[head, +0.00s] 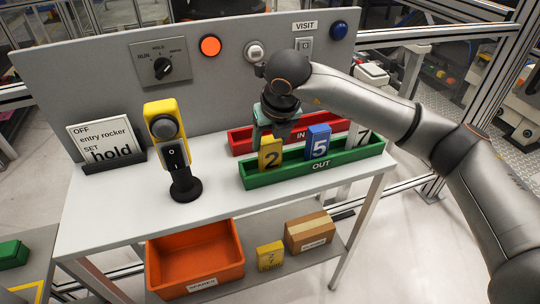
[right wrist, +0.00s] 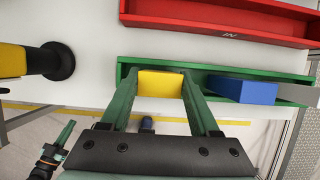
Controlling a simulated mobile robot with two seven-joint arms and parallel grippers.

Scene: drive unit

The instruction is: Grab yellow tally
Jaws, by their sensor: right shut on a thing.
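The yellow tally (head: 270,155), marked 2, stands upright at the left end of the green OUT tray (head: 318,172). My right gripper (head: 275,125) comes down from above and is shut on it. In the right wrist view the yellow tally (right wrist: 160,83) sits between the two green fingers, still within the green tray (right wrist: 200,68). In that view, what looks like my left gripper (right wrist: 64,133) shows partly at the lower left; its jaw state is unclear.
A blue tally 5 (head: 318,142) and a white tally 7 (head: 362,135) stand farther right. The red IN tray (head: 242,138) lies behind. A yellow switch post (head: 166,135) stands left. Below are an orange bin (head: 195,260), another yellow block (head: 270,256) and a carton (head: 310,231).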

